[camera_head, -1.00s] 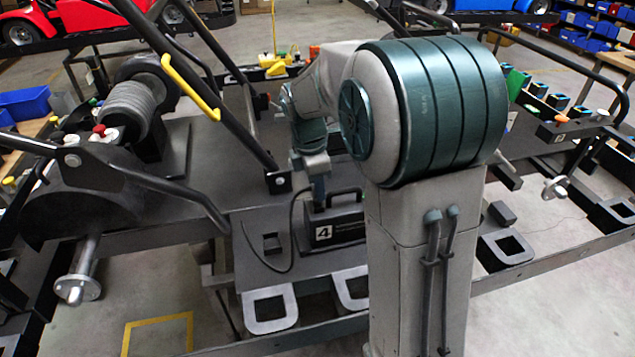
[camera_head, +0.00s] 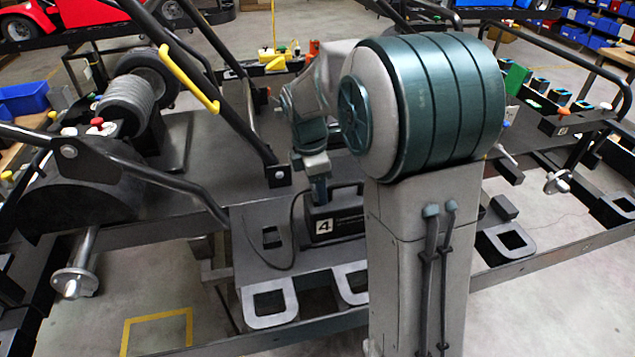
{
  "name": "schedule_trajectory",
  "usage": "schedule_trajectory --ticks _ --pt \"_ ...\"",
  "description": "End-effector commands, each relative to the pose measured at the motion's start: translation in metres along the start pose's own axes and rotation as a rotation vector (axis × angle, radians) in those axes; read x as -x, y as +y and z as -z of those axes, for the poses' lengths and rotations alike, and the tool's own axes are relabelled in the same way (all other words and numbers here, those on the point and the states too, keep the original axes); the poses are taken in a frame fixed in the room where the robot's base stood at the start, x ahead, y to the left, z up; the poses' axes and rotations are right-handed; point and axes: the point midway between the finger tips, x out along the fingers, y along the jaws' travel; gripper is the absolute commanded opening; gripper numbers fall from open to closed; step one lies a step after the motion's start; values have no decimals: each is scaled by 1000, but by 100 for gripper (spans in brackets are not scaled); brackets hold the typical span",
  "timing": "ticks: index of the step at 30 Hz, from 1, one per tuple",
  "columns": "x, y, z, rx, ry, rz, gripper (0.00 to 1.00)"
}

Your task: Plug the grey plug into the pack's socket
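The pack (camera_head: 340,224) is a black box with a handle and a white label "4". It stands on the grey deck of the kart frame, partly hidden by my arm on the right. A thin black cable (camera_head: 291,225) loops down at its left side onto the deck. My gripper (camera_head: 320,197) points down at the pack's top left, close to the handle. Its fingertips are too small and dark to tell whether they are open or shut, or whether they touch anything. I cannot make out the grey plug or the pack's socket.
Black tube bars (camera_head: 235,110) rise left of my arm, one with a yellow grip (camera_head: 192,80). Grey square brackets (camera_head: 270,302) line the front edge of the deck. A ribbed grey cylinder (camera_head: 132,103) sits at the left. Open floor lies at the front.

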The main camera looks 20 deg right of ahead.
Motion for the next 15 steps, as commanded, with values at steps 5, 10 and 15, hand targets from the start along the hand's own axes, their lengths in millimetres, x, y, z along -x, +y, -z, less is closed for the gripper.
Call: schedule_trajectory --ticks 5,10,15 --pt "0 0 0 0 0 0 56" --pt "9 0 0 0 0 -1 56" --pt "40 1 0 0 0 -5 56"
